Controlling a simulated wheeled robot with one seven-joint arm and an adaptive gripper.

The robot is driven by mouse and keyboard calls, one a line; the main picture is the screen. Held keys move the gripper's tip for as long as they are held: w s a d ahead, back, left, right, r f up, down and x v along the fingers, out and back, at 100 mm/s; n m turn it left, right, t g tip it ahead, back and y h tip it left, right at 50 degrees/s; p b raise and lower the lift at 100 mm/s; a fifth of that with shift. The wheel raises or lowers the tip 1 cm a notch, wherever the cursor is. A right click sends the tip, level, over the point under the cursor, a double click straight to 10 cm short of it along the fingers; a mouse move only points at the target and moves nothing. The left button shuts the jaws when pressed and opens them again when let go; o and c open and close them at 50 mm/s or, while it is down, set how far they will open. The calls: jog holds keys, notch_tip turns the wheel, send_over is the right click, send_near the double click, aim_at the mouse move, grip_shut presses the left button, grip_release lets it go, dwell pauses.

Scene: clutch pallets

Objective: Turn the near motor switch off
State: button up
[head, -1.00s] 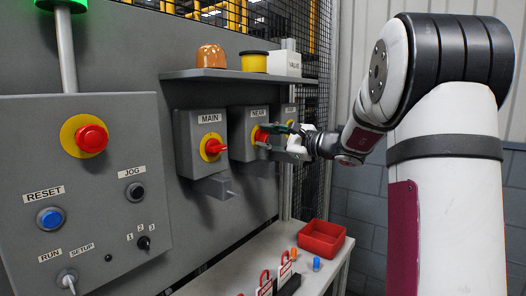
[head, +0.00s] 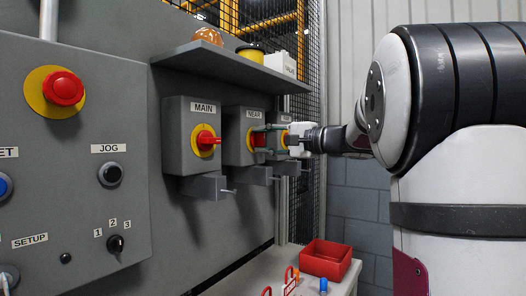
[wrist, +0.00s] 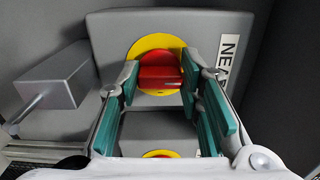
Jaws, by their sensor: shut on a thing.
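The near motor switch is a grey box (head: 233,147) with a NEAR label, a yellow disc (head: 249,141) and a red handle (head: 259,141). It is the middle of three boxes on the panel. My gripper (head: 268,140) reaches it from the right, its teal fingers shut on the handle. In the wrist view the red handle (wrist: 159,72) lies between the two teal fingers of my gripper (wrist: 160,84), in front of the yellow disc (wrist: 143,47). The NEAR label (wrist: 229,55) stands sideways at the right. The fingers partly hide the handle.
The MAIN switch box (head: 178,140) is to the left, and a third box (head: 280,122) stands close behind my gripper. A shelf (head: 232,72) overhangs the boxes. Grey blocks with pins, such as one under MAIN (head: 204,187), jut out below. A red tray (head: 326,260) sits lower right.

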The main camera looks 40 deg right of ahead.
jog(key=shift+f, duration=0.1)
dwell(0.3)
jog(key=o, duration=1.2)
jog(key=shift+c, duration=0.2)
jog(key=v, duration=1.2)
jog(key=shift+a, duration=0.15)
